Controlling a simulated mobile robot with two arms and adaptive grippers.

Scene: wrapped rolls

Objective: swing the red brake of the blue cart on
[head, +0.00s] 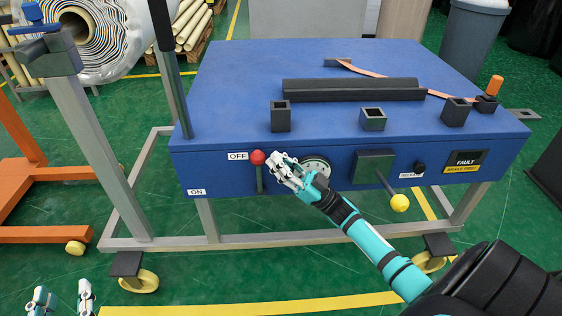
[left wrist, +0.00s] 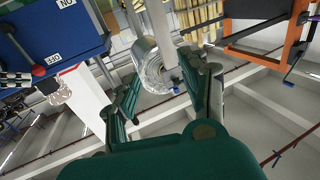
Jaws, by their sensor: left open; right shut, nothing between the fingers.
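The blue cart (head: 235,95) has a brake lever with a red ball knob (head: 258,157) on its front panel. The lever's grey rod runs up to the knob, which sits beside the OFF label (head: 237,156). The ON label (head: 197,192) is lower left. My right gripper (head: 278,167) is shut and empty, just right of the knob; contact cannot be told. My left gripper (head: 61,301) is open and empty, low at the bottom left, away from the cart. The left wrist view shows its spread fingers (left wrist: 170,98) and the red knob (left wrist: 38,71).
A round dial (head: 317,166) is partly behind my right gripper. A grey post (head: 90,140) and orange frame (head: 45,172) stand left. The floor in front is clear.

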